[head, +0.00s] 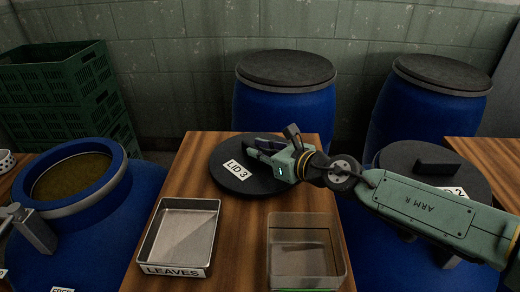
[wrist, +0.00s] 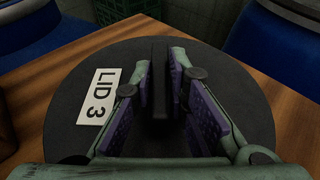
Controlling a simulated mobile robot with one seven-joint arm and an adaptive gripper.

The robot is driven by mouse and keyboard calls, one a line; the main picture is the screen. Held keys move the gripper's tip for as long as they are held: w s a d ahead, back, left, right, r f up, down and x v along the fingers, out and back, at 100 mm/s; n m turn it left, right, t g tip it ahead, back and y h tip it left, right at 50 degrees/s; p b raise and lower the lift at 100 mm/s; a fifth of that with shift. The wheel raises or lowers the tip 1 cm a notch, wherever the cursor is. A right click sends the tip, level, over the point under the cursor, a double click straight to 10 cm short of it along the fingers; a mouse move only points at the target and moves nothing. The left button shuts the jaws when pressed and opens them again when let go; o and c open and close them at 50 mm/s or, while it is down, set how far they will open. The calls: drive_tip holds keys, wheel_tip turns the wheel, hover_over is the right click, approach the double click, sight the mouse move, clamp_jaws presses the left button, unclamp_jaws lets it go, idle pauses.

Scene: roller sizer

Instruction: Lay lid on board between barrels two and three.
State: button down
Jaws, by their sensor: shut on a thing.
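A round black lid labelled LID 3 (head: 232,186) is over the far part of the wooden board (head: 183,165); I cannot tell whether it rests flat on it or hangs just above. My gripper (head: 265,148) is shut on the lid's upright handle, which stands between the purple pads in the wrist view (wrist: 160,75). The board lies between an open blue barrel (head: 125,205) of brownish contents at left and a blue barrel at right, whose black lid (head: 400,155) is partly hidden by my arm.
A metal tray labelled LEAVES (head: 176,269) and a clear bin (head: 306,220) stand on the board's near part. Two closed blue barrels (head: 283,112) stand behind. Green crates (head: 55,92) are stacked at the back left. Another wooden board (head: 485,155) is at right.

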drive_tip(key=shift+f, duration=0.15)
drive_tip(key=c, duration=1.6)
unclamp_jaws()
drive_tip(key=shift+o, duration=0.2)
